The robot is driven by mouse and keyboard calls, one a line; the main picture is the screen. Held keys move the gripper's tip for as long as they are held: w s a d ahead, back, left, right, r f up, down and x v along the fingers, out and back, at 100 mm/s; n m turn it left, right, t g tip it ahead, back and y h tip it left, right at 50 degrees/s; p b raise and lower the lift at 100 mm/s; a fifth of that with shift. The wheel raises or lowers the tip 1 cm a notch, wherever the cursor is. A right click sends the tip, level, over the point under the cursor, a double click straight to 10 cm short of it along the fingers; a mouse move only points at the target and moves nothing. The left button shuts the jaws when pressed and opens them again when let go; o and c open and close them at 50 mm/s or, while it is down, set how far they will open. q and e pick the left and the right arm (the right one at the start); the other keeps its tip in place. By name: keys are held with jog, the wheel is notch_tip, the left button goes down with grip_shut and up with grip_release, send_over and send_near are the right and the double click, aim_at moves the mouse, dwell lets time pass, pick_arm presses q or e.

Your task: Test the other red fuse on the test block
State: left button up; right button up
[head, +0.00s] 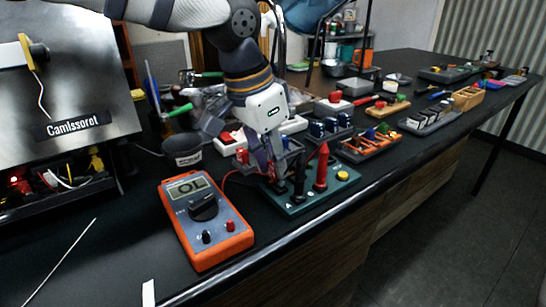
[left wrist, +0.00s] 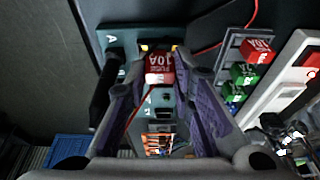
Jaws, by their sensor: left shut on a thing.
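My left gripper (head: 274,178) is low over the green test block (head: 338,190). In the left wrist view, the gripper (left wrist: 162,82) is shut on a red fuse (left wrist: 160,66) marked 10A. The fuse is over the test block (left wrist: 116,40), close to its contacts; I cannot tell whether it is seated. A black probe (head: 298,178) and a red probe (head: 321,168) stand upright at the block, beside a yellow button (head: 343,175). The orange multimeter (head: 205,222) reads OL on its display (head: 188,187). My right gripper is not in view.
A fuse holder beside the block holds another red fuse (left wrist: 257,50) marked 10A and green fuses (left wrist: 243,74). A black cup (head: 183,150) stands behind the multimeter. Parts trays (head: 370,145) crowd the bench to the right. The bench's front left is mostly clear.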

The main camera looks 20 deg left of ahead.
pick_arm(q)
jog(key=shift+f, duration=0.6)
dwell(1.0)
jog(key=shift+r, duration=0.1)
dwell(2.0)
jog(key=shift+r, duration=2.45)
